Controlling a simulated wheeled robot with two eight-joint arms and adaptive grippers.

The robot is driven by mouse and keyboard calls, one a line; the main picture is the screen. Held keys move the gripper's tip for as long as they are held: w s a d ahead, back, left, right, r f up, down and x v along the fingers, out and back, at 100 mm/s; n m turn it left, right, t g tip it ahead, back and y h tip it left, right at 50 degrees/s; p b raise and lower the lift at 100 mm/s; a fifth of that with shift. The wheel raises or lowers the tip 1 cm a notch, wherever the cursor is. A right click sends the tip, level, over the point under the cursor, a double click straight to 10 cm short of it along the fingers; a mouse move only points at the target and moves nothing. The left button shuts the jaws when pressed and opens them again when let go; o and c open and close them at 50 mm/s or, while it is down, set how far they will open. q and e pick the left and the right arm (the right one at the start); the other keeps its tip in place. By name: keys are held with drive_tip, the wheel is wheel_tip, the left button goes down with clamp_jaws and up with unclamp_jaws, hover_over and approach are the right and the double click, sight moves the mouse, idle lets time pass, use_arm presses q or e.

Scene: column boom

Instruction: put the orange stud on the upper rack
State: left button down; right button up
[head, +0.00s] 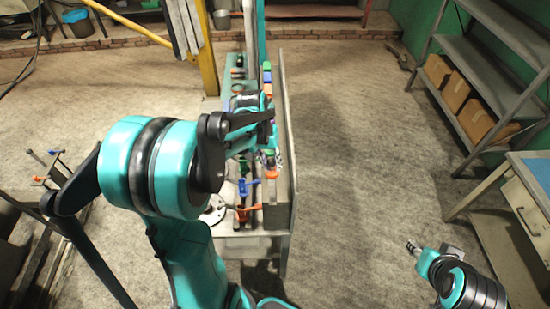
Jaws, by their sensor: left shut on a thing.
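My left gripper (268,158) is small in the head view, just beyond and below the dark end of my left forearm, over the narrow bench. It is shut, with an orange piece, which looks like the orange stud (272,174), at its fingertips; the grip itself is too small to see clearly. The rack (267,68) is a narrow row of green and orange pieces along the bench's far right side; my forearm hides part of it. My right gripper (412,247) is at the lower right, over bare floor, away from the bench; its jaws are too small to read.
Blue, green and orange pieces (245,211) stand on the near part of the bench. A tall grey panel (290,150) runs along its right side. A yellow post (207,55) stands behind left. Shelves with cardboard boxes (456,90) are at right. The floor between is clear.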

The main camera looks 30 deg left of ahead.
sight(272, 176)
use_arm(q)
drive_tip(key=shift+s+f, duration=0.2)
drive_tip(key=shift+f, duration=0.15)
drive_tip(key=shift+f+b, duration=0.4)
drive_tip(key=shift+b, duration=0.1)
drive_tip(key=f+b, duration=0.1)
drive_tip(key=f, duration=0.1)
drive_tip(key=f+b, duration=0.1)
drive_tip(key=f, duration=0.1)
drive_tip(key=shift+w+f+b, duration=0.1)
drive_tip(key=shift+w+b, duration=0.2)
drive_tip(key=shift+b, duration=0.05)
drive_tip(key=shift+s+f, duration=0.1)
drive_tip(key=shift+f, duration=0.1)
drive_tip(key=shift+r, duration=0.15)
drive_tip(key=shift+s, duration=0.1)
drive_tip(key=shift+f+b, duration=0.2)
drive_tip(key=shift+b, duration=0.25)
wheel_tip(272, 176, down, 4)
drive_tip(key=b, duration=0.3)
drive_tip(key=shift+b, duration=0.35)
idle(0.3)
